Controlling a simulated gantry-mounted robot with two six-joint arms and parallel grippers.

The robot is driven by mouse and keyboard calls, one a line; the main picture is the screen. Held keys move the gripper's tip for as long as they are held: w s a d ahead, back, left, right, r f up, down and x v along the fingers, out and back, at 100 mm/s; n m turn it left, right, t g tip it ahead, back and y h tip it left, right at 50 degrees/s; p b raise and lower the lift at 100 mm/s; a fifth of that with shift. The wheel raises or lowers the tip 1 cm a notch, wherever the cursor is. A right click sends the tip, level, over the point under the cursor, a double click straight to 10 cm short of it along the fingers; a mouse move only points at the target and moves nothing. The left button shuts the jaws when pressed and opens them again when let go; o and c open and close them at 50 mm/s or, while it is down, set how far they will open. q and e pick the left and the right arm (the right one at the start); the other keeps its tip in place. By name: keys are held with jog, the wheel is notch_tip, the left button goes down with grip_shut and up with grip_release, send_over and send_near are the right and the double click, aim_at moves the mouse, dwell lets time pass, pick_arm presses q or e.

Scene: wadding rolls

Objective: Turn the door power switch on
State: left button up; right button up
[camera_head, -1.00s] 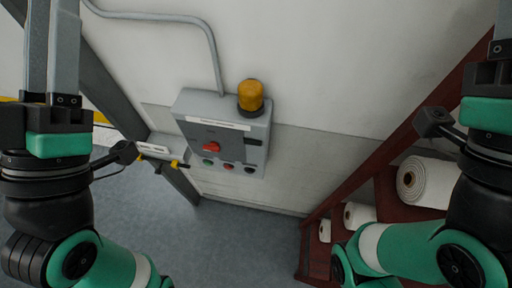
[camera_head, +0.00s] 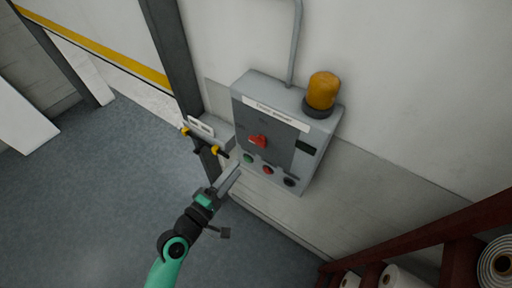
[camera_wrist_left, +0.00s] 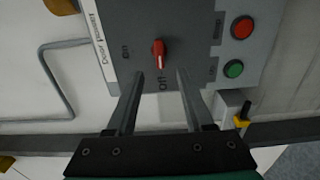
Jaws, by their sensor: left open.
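The grey door power box (camera_head: 247,100) is mounted on the wall and carries a "Door power" label. Its red rotary switch (camera_head: 257,141) sits on the dark front panel. In the left wrist view the red switch (camera_wrist_left: 158,54) stands upright in the picture, just beyond the fingertips and lined up with the gap between them. Small position labels lie beside and below it. My left gripper (camera_head: 232,174) is open and empty, below and in front of the box; its two fingers (camera_wrist_left: 160,76) are apart in the wrist view. My right gripper is out of view.
Green (camera_head: 248,158), red (camera_head: 267,170) and black (camera_head: 290,181) buttons sit under the switch. An amber lamp (camera_head: 322,90) tops the box. A small bracket with yellow-and-black handles (camera_head: 201,141) is at its left. White rolls (camera_head: 400,277) lie on a dark red rack at lower right.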

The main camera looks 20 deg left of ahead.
aim_at(257, 145)
pick_arm(q)
jog(key=w, duration=0.3)
jog(key=w+d, duration=0.1)
jog(key=w, duration=0.3)
jog(key=w+d+b, duration=0.1)
jog(key=w, duration=0.3)
jog(key=shift+d, duration=0.1)
grip_shut()
